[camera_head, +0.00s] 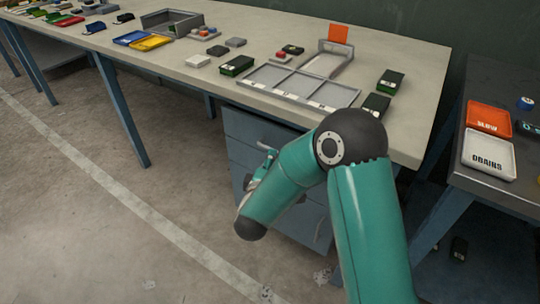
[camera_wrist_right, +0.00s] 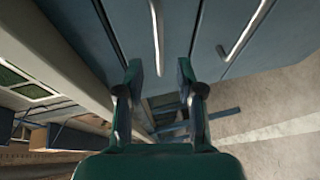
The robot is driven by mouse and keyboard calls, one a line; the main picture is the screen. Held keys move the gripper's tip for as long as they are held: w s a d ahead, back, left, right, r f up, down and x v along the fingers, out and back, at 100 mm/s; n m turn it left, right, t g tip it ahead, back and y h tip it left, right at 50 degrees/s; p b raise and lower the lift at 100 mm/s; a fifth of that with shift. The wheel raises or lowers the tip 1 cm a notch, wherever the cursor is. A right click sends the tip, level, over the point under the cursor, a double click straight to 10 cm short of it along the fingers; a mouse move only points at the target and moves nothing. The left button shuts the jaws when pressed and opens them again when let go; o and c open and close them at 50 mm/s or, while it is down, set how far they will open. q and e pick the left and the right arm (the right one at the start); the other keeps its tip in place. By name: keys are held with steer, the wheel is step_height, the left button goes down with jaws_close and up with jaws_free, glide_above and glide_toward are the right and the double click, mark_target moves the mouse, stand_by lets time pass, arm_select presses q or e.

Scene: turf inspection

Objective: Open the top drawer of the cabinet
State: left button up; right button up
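The blue-grey cabinet (camera_head: 243,128) stands under the long table, and its drawers look shut. My right arm hides part of its front. My right gripper (camera_head: 267,152) is at the cabinet's upper front. In the right wrist view, its two fingers (camera_wrist_right: 160,70) are apart. A light bar handle (camera_wrist_right: 157,32) on the drawer nearest the tabletop lies in line with the gap, its near end between the fingertips. I see no finger touching it clearly. A second handle (camera_wrist_right: 246,30) is on the drawer below. My left gripper is not in view.
The long table (camera_head: 405,52) above the cabinet carries a grey divided tray (camera_head: 300,87), dark boxes and small parts. A dark side table (camera_head: 497,85) with orange and white trays stands at the right. The floor left of the cabinet is clear.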

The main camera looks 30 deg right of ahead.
steer(key=x, duration=0.6)
steer(key=shift+w+b, duration=0.1)
steer(key=shift+b, duration=0.25)
jaws_close()
steer(key=shift+f, duration=0.1)
